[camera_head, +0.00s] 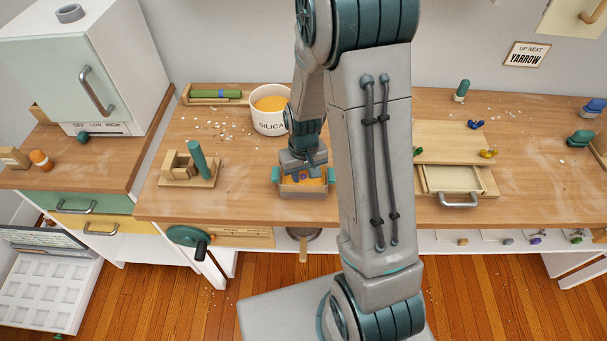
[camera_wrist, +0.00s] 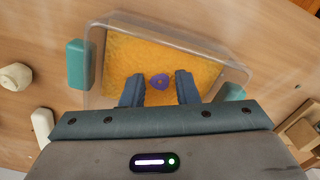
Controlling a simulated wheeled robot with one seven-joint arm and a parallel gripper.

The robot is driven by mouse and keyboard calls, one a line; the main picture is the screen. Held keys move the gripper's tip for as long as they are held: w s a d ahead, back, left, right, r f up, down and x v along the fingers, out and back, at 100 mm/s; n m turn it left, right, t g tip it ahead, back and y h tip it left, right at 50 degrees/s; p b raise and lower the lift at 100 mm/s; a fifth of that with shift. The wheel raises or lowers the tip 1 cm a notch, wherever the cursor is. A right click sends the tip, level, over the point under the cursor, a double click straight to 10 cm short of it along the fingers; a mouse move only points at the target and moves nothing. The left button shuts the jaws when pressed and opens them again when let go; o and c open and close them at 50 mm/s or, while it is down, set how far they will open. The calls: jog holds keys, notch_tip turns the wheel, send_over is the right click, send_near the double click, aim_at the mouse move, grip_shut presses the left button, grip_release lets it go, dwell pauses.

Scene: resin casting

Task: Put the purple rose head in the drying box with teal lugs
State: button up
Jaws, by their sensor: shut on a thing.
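The drying box (camera_head: 303,191) is a clear, shallow box with teal lugs, standing on the middle bench near its front edge. In the wrist view, the box (camera_wrist: 245,75) holds a bed of orange-yellow granules. The purple rose head (camera_wrist: 159,81) is small and sits between my gripper's two fingers, over the granule bed. My gripper (camera_wrist: 160,90) is shut on the rose head, pointing down inside the box outline. In the head view, my gripper (camera_head: 303,172) is at the box, and its fingers hide part of the inside. I cannot tell whether the rose touches the granules.
A white silica tub (camera_head: 270,121) with orange granules stands behind the box. A wooden stand with a teal post (camera_head: 197,160) is to the left. A wooden tray with a handle (camera_head: 452,180) is to the right, beyond my arm. Bench surface left of the box is fairly clear.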

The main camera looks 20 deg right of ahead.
aim_at(304, 177)
jog(key=shift+f, duration=0.25)
jog(key=o, duration=0.9)
jog(key=shift+r, duration=0.1)
jog(key=shift+o, duration=0.2)
jog(key=shift+r, duration=0.1)
notch_tip(304, 177, up, 12)
jog(key=s+r+m+t, duration=0.1)
jog(key=s+r+t, duration=0.2)
jog(key=s+r, duration=0.7)
jog(key=s, duration=0.4)
